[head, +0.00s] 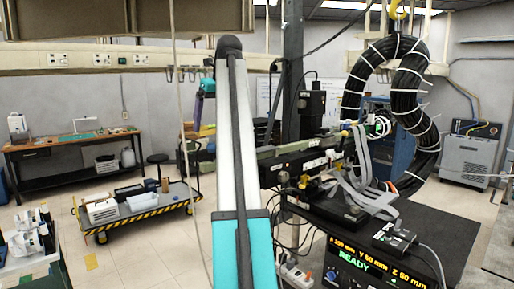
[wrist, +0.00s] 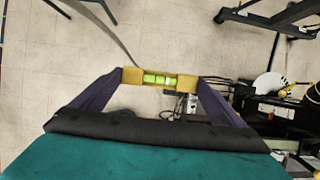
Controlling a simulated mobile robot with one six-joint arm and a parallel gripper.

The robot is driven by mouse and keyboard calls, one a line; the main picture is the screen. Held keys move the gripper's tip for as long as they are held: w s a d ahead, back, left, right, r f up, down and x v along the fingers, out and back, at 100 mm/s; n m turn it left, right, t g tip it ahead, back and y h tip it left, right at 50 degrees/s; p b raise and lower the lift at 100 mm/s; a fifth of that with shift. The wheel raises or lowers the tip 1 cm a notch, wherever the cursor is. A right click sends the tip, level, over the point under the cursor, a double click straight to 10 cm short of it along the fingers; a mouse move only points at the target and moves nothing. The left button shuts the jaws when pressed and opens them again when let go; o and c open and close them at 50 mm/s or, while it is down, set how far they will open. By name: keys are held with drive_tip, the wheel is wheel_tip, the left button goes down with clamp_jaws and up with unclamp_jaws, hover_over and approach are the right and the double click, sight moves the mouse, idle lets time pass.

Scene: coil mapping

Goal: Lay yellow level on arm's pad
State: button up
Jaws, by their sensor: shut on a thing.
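The yellow level (wrist: 132,77) is a short bar with a green vial, seen in the wrist view. My gripper (wrist: 160,80) is shut on its two ends with purple fingers, and the level hangs over the tiled floor. In the head view, the purple fingers (head: 198,108) show partly behind my own arm link. The machine's dark horizontal arm (head: 300,165) is on the bench to the right of my arm link, apart from the gripper. I cannot make out the pad on it.
A black bench (head: 440,235) carries the machine, grey ribbon cables and a lit display reading READY. A thick black cable loop (head: 425,100) hangs above it. A grey post (head: 292,60) stands behind. A trolley (head: 150,207) with boxes is on the left floor.

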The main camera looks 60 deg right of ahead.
drive_tip(key=s+d, duration=0.1)
drive_tip(key=s, duration=0.3)
drive_tip(key=s+d, duration=0.2)
drive_tip(key=s, duration=0.2)
drive_tip(key=s+d+p, duration=0.1)
drive_tip(key=s+d, duration=0.1)
drive_tip(key=s, duration=0.2)
drive_tip(key=shift+s+f, duration=0.25)
drive_tip(key=shift+s, duration=0.05)
drive_tip(key=shift+s+d+f, duration=0.15)
drive_tip(key=shift+s, duration=0.2)
drive_tip(key=shift+s, duration=0.1)
drive_tip(key=shift+s+d+p, duration=0.15)
drive_tip(key=shift+s+p, duration=0.4)
drive_tip(key=shift+s, duration=0.05)
wheel_tip(320, 180, down, 2)
drive_tip(key=shift+f, duration=0.15)
drive_tip(key=shift+f+p, duration=0.5)
drive_tip(key=shift+f, duration=0.15)
drive_tip(key=shift+f, duration=0.1)
